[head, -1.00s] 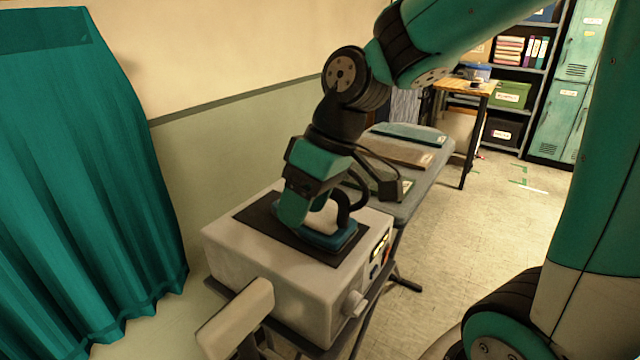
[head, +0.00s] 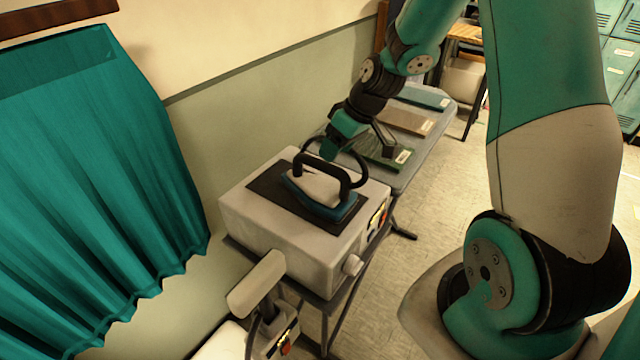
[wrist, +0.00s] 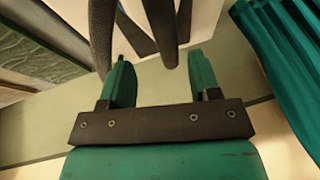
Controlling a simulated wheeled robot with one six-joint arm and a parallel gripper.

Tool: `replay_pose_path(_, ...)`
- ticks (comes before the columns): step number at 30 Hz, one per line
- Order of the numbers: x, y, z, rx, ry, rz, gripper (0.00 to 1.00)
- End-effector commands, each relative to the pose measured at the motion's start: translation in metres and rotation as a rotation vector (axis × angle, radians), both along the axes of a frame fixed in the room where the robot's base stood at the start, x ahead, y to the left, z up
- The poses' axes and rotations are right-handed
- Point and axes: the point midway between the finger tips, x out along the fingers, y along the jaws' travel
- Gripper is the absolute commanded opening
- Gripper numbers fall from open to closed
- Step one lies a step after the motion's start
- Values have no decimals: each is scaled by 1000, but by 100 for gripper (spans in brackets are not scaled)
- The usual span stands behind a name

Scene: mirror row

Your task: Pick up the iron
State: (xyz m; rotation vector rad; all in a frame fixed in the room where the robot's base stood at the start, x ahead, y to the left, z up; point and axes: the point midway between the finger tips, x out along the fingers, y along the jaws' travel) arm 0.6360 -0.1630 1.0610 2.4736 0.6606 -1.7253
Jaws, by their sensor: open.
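The iron (head: 318,188) has a pale body, a blue-teal base and a black looped handle. It rests on a dark mat (head: 265,187) on top of a pale box-shaped unit (head: 265,225) in the head view. The iron's body is not clearly visible there.
A teal curtain (head: 95,180) hangs at left by the wall. Open floor (head: 440,220) lies to the right.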

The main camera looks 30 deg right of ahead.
Motion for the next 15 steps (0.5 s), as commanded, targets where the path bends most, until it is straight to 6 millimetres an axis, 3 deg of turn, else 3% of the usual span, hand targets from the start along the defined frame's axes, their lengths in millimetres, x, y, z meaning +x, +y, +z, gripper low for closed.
replay_pose_path(8,7,10,-17,1,2,2,57)
replay_pose_path(15,17,26,-46,1,4,0,57)
